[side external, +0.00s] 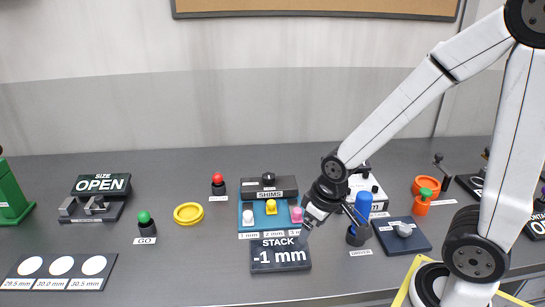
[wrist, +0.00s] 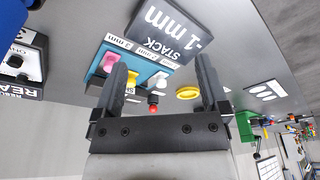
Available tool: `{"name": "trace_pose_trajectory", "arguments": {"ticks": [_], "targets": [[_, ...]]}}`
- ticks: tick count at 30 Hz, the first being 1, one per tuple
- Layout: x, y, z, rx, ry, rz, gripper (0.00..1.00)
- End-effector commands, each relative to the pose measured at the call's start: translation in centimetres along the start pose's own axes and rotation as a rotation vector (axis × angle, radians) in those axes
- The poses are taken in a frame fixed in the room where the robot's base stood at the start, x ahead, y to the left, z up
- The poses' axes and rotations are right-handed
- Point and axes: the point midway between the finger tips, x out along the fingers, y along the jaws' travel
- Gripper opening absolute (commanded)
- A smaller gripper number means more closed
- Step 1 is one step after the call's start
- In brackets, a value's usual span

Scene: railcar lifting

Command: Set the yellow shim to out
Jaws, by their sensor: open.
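The yellow shim (side external: 271,207) is the middle one of three knobs on the blue shim panel (side external: 246,227), under the 2 mm label. A white knob (side external: 248,217) stands to its left and a pink knob (side external: 296,214) to its right. The stack sign (side external: 281,255) in front reads -1 mm. My gripper (side external: 308,232) is open and empty, near the right front of the panel by the pink knob. In the wrist view the open fingers (wrist: 164,85) span the scene; the left finger partly covers the yellow shim (wrist: 132,80).
A blue cylinder in a dark holder (side external: 358,236) stands just right of my gripper. A red button (side external: 218,184), a yellow ring (side external: 188,213) and a green GO button (side external: 146,224) are left of the panel. The table between the ring and the stack sign is clear.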

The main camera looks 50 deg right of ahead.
Motion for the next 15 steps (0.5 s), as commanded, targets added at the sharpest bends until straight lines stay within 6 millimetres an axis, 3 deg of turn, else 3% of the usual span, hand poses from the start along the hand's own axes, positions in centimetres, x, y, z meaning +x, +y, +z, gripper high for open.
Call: {"name": "trace_pose_trajectory", "arguments": {"ticks": [4, 6, 11, 15], "targets": [[0.0, 0.0, 0.0, 0.0, 0.0, 0.0, 0.94], [0.0, 0.0, 0.0, 0.0, 0.0, 0.0, 0.74], [0.1, 0.2, -0.7, 0.013, -0.005, 0.001, 0.74], [0.3, 0.6, -2.4, 0.043, -0.021, 0.005, 0.74]]}}
